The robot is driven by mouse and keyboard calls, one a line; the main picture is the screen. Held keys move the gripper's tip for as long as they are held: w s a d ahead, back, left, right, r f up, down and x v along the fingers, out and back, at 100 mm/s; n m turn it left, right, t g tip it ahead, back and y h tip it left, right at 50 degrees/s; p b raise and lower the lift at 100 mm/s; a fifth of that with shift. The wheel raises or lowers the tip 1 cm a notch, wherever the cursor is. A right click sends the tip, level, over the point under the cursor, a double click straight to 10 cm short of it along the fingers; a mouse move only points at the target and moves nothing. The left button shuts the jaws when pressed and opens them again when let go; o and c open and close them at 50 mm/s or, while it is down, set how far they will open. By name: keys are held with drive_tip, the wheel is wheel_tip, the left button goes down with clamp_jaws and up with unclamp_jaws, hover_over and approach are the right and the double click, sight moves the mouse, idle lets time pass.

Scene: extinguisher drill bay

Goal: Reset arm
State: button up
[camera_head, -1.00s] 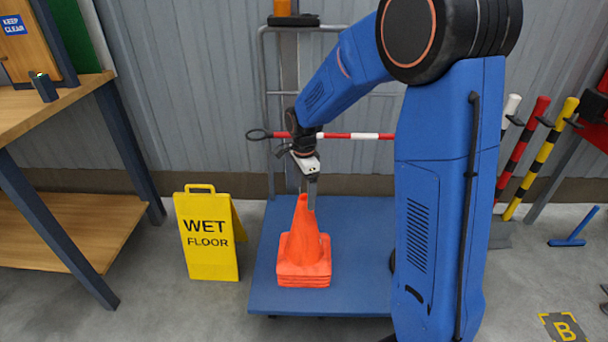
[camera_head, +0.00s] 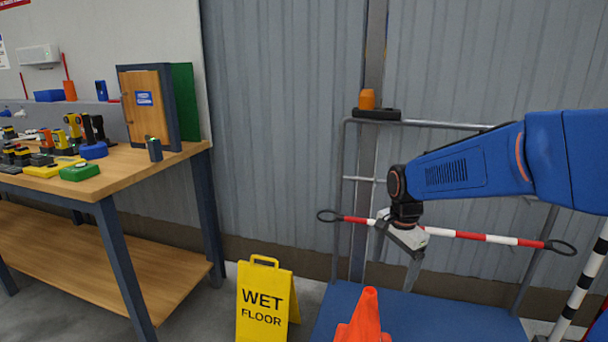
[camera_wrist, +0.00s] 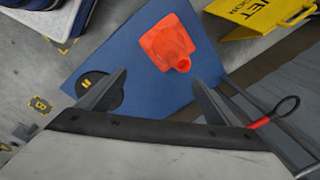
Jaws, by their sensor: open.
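My blue arm (camera_head: 455,165) reaches in from the right in the head view. My gripper (camera_head: 413,275) hangs at its end above the blue cart deck, to the right of the orange cones and apart from them. In the wrist view the two fingers of my gripper (camera_wrist: 160,88) are spread, with nothing between them. The stacked orange cones (camera_head: 366,318) stand on the deck; their lower part is cut off in the head view. The cones (camera_wrist: 166,42) also show in the wrist view, beyond the fingertips.
The blue platform cart (camera_head: 440,318) has a grey rail frame (camera_head: 345,190). A red-and-white bar (camera_head: 500,239) runs behind my gripper. A yellow wet floor sign (camera_head: 262,302) stands left of the cart. A wooden workbench (camera_head: 150,165) with tools and a small cabinet (camera_head: 148,105) is at left.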

drive_tip(key=s+d+r+n+t, duration=0.1)
drive_tip(key=s+n, duration=0.5)
drive_tip(key=s, duration=0.6)
drive_tip(key=s+d+r+n+t, duration=0.2)
drive_tip(key=s+n, duration=0.4)
drive_tip(key=s, duration=0.7)
drive_tip(key=shift+s+d+n+t, duration=0.15)
drive_tip(key=shift+d+n+t, duration=0.2)
drive_tip(key=shift+d, duration=0.45)
